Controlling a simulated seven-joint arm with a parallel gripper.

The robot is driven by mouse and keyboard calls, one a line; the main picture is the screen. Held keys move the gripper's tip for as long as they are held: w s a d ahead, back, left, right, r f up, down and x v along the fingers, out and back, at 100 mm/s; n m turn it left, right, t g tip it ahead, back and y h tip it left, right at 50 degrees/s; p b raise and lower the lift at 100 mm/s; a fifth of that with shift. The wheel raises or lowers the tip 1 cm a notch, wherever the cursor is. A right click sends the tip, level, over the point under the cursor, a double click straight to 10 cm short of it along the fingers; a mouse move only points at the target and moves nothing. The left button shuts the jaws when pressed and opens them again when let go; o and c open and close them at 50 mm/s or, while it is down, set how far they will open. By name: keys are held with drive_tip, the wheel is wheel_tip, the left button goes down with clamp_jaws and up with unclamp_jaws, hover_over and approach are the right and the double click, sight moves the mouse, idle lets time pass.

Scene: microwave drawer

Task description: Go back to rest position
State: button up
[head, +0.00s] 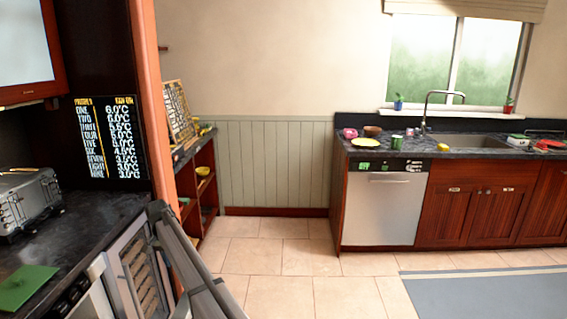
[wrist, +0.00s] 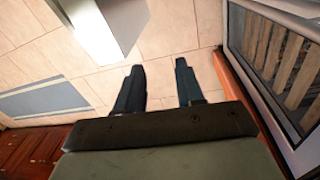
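My gripper (wrist: 160,68) shows in the wrist view with its two dark fingers apart. Nothing is between them, only floor tiles beyond. In the head view a grey arm link of mine crosses the lower left, and the gripper itself cannot be made out there. A glass-fronted unit with wooden slats inside (wrist: 278,58) is to the right of the fingers in the wrist view, apart from them. A slatted front also shows at the lower left of the head view (head: 142,275), partly hidden by my arm.
A dark counter (head: 75,225) at the left holds a metal toaster-like appliance (head: 28,203) and a green board (head: 24,288). A dishwasher (head: 380,208) and red-brown cabinets (head: 485,210) stand across the room. Tiled floor (head: 285,258) and a blue-grey rug (head: 485,298) lie clear between.

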drive_tip(key=w+d+f, duration=0.1)
drive_tip(key=w+d, duration=0.4)
drive_tip(key=d, duration=0.4)
drive_tip(key=w+d+f, duration=0.1)
drive_tip(key=w+d, duration=0.5)
drive_tip(key=d, duration=0.2)
drive_tip(key=s+d+f+g, duration=0.1)
drive_tip(key=s+d+f, duration=0.6)
drive_tip(key=d+f, duration=0.4)
drive_tip(key=s+d+f+g, duration=0.2)
drive_tip(key=s+d+f, duration=0.6)
drive_tip(key=f, duration=0.5)
drive_tip(key=s+d+f+g, duration=0.1)
drive_tip(key=s+d+f, duration=0.65)
drive_tip(key=s, duration=0.35)
drive_tip(key=s+d+f+g, duration=0.1)
drive_tip(key=s+d+f, duration=0.65)
drive_tip(key=s, duration=0.35)
drive_tip(key=s+d+f+g, duration=0.1)
drive_tip(key=s+d, duration=0.3)
drive_tip(key=s, duration=1.1)
drive_tip(key=s+d+f+n+g+y, duration=0.1)
drive_tip(key=s+d, duration=0.2)
drive_tip(key=s, duration=1.1)
drive_tip(key=shift+s+d, duration=0.35)
drive_tip(key=shift+d, duration=0.05)
